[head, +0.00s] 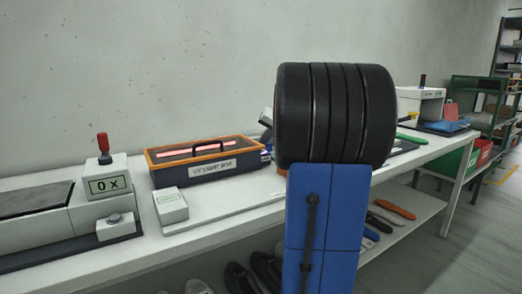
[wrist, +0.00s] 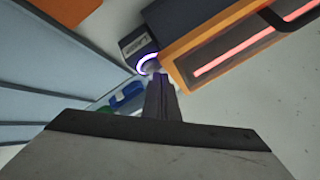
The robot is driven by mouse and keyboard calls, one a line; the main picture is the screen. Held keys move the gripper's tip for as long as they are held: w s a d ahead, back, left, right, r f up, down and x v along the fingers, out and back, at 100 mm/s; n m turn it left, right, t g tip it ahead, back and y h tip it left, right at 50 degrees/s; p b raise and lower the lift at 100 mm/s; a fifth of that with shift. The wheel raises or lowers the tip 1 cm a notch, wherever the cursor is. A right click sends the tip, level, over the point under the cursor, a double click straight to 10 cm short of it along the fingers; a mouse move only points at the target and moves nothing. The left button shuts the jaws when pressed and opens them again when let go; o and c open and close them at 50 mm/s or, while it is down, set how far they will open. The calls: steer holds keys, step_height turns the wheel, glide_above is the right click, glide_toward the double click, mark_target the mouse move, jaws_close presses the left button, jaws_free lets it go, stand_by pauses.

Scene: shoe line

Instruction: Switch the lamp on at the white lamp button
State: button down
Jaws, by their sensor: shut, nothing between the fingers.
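In the wrist view a small dark box (wrist: 137,43) with a label carries a round button (wrist: 147,62) with a bright white-violet ring. It stands beside the orange-rimmed light box (wrist: 180,78), whose tube glows pink-red. My gripper (wrist: 160,80) is shut and empty. Its tips lie at the button's lower edge in the picture and cover part of it; I cannot tell whether they touch. In the head view the light box (head: 205,172) sits on the bench with a pink-lit tube. My arm hides the gripper and button there.
The white bench (head: 235,222) runs along the wall. A small white box (head: 171,205) stands in front of the light box. A counter unit (head: 107,185) with a red-topped post is at left. Shoes lie on the shelf below. Green and red bins (head: 460,165) stand at right.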

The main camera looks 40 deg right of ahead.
mark_target(263, 150)
steer(key=shift+r, duration=0.15)
steer(key=shift+r, duration=2.95)
